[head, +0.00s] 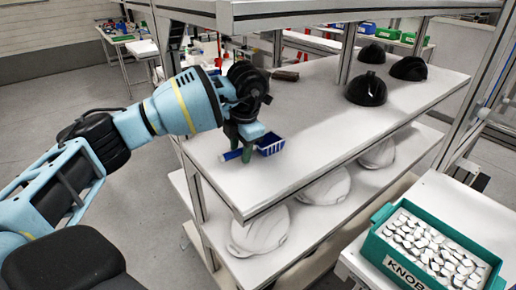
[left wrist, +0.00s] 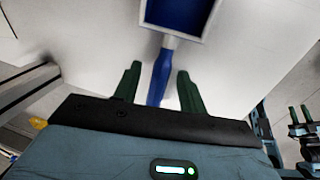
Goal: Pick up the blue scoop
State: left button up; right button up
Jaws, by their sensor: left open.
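The blue scoop (head: 270,145) lies on the white top shelf near its front left edge in the head view. Its handle points left and its tray lies to the right. My left gripper (head: 246,170) is over the scoop's handle, pointing down. In the left wrist view the scoop's handle (left wrist: 160,78) runs between the two green fingers of my left gripper (left wrist: 158,85), with a gap on both sides. The fingers are open. The scoop's tray (left wrist: 178,14) is beyond the fingertips, partly cut off by the top edge. My right gripper is not seen in the head view.
Several black helmet shells (head: 366,90) stand at the back right of the shelf top (head: 330,125). White helmet shells (head: 262,232) sit on the shelf below. A brown-handled brush (head: 285,75) lies further back. A green bin of knobs (head: 376,238) is at the lower right.

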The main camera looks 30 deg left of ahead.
aim_at(241, 150)
pick_arm(q)
grip_shut()
jog(key=shift+r, duration=0.15)
jog(key=shift+r, duration=0.5)
notch_tip(241, 150, up, 2)
jog(key=shift+w+r, duration=0.1)
jog(key=s+d, duration=0.3)
jog(key=s, duration=0.1)
jog(key=s+d+r, duration=0.1)
jog(key=s+d, duration=0.1)
jog(key=s, duration=0.2)
jog(key=s+d, duration=0.3)
jog(key=s, duration=0.1)
jog(key=shift+d+r, duration=0.3)
jog(key=shift+s+d, duration=0.45)
jog(key=shift+s, duration=0.1)
